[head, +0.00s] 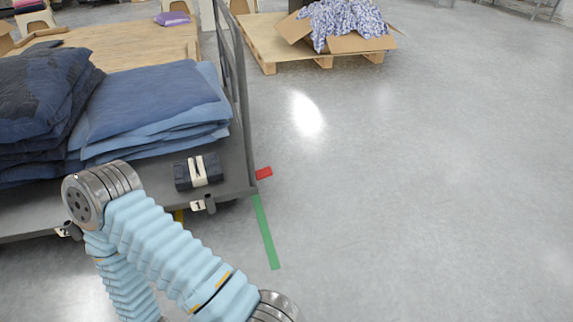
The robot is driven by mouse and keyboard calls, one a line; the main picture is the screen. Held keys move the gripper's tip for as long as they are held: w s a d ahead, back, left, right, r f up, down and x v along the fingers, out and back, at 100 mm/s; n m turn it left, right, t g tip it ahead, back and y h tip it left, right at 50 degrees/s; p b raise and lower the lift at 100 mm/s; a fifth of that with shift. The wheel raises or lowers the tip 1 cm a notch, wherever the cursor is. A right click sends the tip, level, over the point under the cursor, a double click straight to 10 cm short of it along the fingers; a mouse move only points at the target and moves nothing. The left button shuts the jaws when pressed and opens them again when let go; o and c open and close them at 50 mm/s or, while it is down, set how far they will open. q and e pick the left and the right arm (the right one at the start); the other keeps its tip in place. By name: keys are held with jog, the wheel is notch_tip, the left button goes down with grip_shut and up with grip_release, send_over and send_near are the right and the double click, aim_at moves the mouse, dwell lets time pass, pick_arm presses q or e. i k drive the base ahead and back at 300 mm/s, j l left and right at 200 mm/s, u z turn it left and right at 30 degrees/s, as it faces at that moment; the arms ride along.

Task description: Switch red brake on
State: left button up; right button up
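A small flat red piece (263,173) shows at the right edge of the grey cart (238,180), near its front right corner. I cannot tell whether it is a brake pedal or a floor marking, nor its position as a switch. One of my arms, in a light blue ribbed sleeve, crosses the lower left and hides part of the cart's front edge. Its grey joint is in front of the cart. Neither gripper shows in the head view.
Folded blue cloths (150,105) and a dark strapped bundle (198,171) lie on the cart. A green floor strip (265,232) runs from its corner. A pallet (262,45) with an open box (345,44) stands behind. The floor to the right is clear.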

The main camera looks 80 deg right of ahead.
aim_at(267, 172)
jog(key=k+l+z, duration=0.2)
jog(key=l+z, duration=0.2)
jog(key=k+l+z, duration=0.15)
jog(key=l+z, duration=0.2)
jog(key=k+l+z, duration=0.1)
jog(key=l+z, duration=0.3)
jog(key=z, duration=0.85)
jog(key=i+l+z, duration=0.15)
jog(key=i+l, duration=0.15)
jog(key=i+l+z, duration=0.15)
jog(key=i+l, duration=0.15)
jog(key=i, duration=0.15)
jog(key=i+l+z, duration=0.15)
jog(key=i, duration=0.25)
